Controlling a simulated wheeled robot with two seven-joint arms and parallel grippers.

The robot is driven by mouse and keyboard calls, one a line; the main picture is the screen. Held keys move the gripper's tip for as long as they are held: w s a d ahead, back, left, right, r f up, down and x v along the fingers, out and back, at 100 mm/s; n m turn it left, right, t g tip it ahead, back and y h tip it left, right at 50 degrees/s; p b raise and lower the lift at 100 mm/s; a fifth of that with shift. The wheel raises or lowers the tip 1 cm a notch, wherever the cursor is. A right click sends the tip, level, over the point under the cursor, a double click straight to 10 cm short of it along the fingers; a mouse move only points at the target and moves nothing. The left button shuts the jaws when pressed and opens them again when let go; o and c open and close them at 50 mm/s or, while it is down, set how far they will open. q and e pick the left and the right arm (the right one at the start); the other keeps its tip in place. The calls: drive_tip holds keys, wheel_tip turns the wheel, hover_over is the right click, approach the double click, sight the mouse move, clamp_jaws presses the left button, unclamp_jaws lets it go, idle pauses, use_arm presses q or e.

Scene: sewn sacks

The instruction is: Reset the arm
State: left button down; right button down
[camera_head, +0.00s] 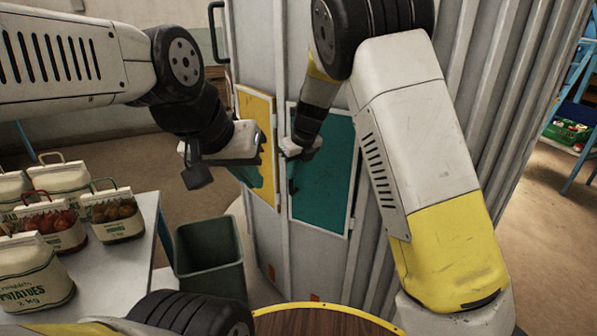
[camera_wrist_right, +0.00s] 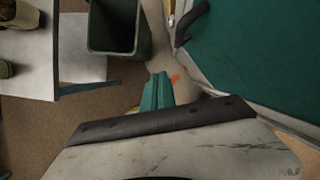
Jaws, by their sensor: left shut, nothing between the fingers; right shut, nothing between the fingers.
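My left arm reaches in from the left in the head view. Its gripper (camera_head: 247,174) is shut and empty, in front of the yellow panel (camera_head: 262,112). My right arm rises on the right and bends down, with its gripper (camera_head: 292,184) close to the left edge of the teal panel (camera_head: 325,170). In the right wrist view the right gripper's teal fingers (camera_wrist_right: 157,92) are together with nothing between them. I cannot tell whether either gripper touches a panel.
Several sewn sacks stand on a white table (camera_head: 122,262) at the left, one marked potatoes (camera_head: 32,275). A dark green bin (camera_head: 210,260) stands between the table and the grey ribbed metal structure (camera_head: 480,90). A blue shelf (camera_head: 572,112) is at the far right.

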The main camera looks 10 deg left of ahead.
drive_tip(key=s+d+r+n+t+y, duration=0.1)
drive_tip(key=s+d+r+n+y, duration=0.1)
drive_tip(key=s+d+r+n, duration=1.35)
drive_tip(key=s+d+n+t+h, duration=0.2)
drive_tip(key=s+d+n, duration=0.8)
drive_tip(key=s+n, duration=0.2)
drive_tip(key=shift+s+d+r+h, duration=0.15)
drive_tip(key=shift+s+r+h, duration=0.3)
drive_tip(key=shift+s, duration=0.7)
